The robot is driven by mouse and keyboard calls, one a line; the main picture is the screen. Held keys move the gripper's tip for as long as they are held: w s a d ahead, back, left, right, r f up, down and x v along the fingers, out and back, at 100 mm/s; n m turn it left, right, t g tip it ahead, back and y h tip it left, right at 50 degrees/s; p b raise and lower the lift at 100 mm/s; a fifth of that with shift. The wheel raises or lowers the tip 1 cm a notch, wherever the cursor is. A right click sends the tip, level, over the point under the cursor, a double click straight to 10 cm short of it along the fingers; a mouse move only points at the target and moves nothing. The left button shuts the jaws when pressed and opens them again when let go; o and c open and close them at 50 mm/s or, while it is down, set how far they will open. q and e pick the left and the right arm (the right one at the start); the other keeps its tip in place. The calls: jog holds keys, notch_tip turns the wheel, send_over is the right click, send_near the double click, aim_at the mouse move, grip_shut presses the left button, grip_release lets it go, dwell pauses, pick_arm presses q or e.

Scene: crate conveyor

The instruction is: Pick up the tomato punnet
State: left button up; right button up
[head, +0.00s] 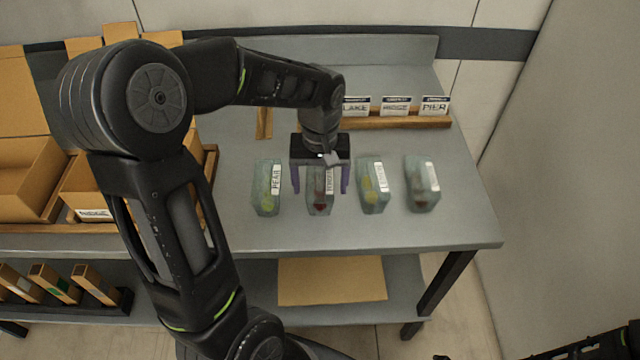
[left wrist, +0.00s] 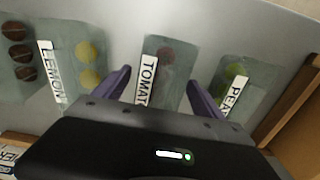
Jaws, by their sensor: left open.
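The tomato punnet (head: 320,200) is a clear box with red contents and a white label. It stands on the grey table, second from the left in a row of punnets. In the left wrist view the tomato punnet (left wrist: 166,75) shows its "TOMAT" label, the rest of the word hidden by the gripper body. My left gripper (head: 320,188) is open above it, with one purple finger on each side. In the left wrist view the left gripper (left wrist: 158,85) has its fingers in the gaps beside the punnet. Contact cannot be told.
The pear punnet (head: 267,188) stands close on the left, the lemon punnet (head: 372,186) close on the right. Another punnet (head: 422,184) is further right. A wooden rack (head: 400,122) with name cards is behind. Cardboard boxes (head: 30,180) fill the left; the table's right end is clear.

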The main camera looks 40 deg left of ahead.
aim_at(320, 173)
pick_arm(q)
jog(key=shift+c, duration=0.2)
dwell(0.4)
jog(key=c, duration=1.4)
jog(key=shift+r, duration=0.15)
notch_tip(320, 173, up, 10)
jog(key=shift+f+b, duration=0.1)
jog(key=shift+b, duration=0.25)
